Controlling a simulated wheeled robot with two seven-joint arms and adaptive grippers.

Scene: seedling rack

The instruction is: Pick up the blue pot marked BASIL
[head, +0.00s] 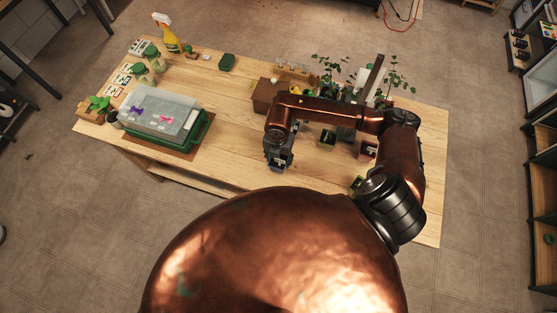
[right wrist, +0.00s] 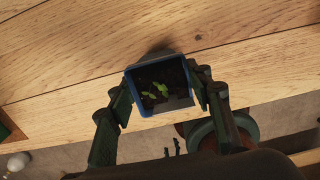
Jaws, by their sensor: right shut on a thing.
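A square blue pot (right wrist: 158,88) with dark soil and small green seedlings sits between the fingers of my right gripper in the right wrist view. No BASIL mark can be read from this angle. My right gripper (head: 279,163) is shut on the pot, with a finger against each side. In the head view it hangs near the front edge of the table, and the pot is hard to make out there. Whether the pot touches the wood cannot be told. My left gripper is not in view.
The wooden table (head: 225,170) has clear wood left of my right gripper. A green tray with a clear lid (head: 165,112) stands at the left. Other small pots (head: 327,140) and tall plants stand right of the gripper. A yellow spray bottle (head: 171,42) stands at the back.

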